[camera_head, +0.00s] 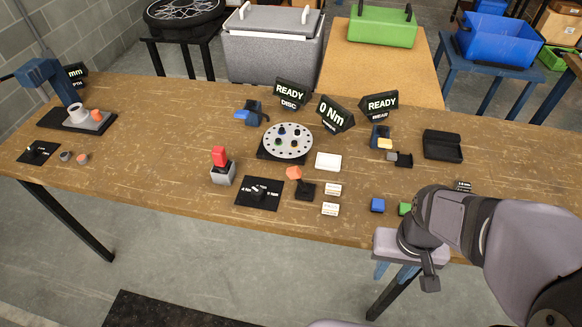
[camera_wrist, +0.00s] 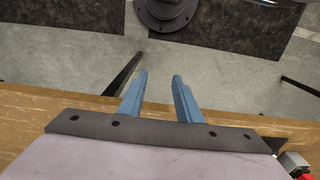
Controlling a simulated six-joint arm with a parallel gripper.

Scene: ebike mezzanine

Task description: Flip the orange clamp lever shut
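An orange piece (camera_head: 294,173) stands up on a small black base (camera_head: 305,191) near the middle of the bench front. It looks like a raised lever, but its joint is too small to make out. Another orange part (camera_head: 96,115) sits on the grey block of the blue stand at far left; I cannot tell which is the clamp lever. My gripper (camera_head: 397,272) is at the bench's front edge, right of the middle, far from both. In the wrist view my gripper (camera_wrist: 160,75) has its two blue fingers apart with nothing between them. Neither orange part shows there.
A perforated disc (camera_head: 287,141) lies behind. Blue (camera_head: 377,205) and green (camera_head: 404,209) blocks lie near my arm. The left-middle bench is clear.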

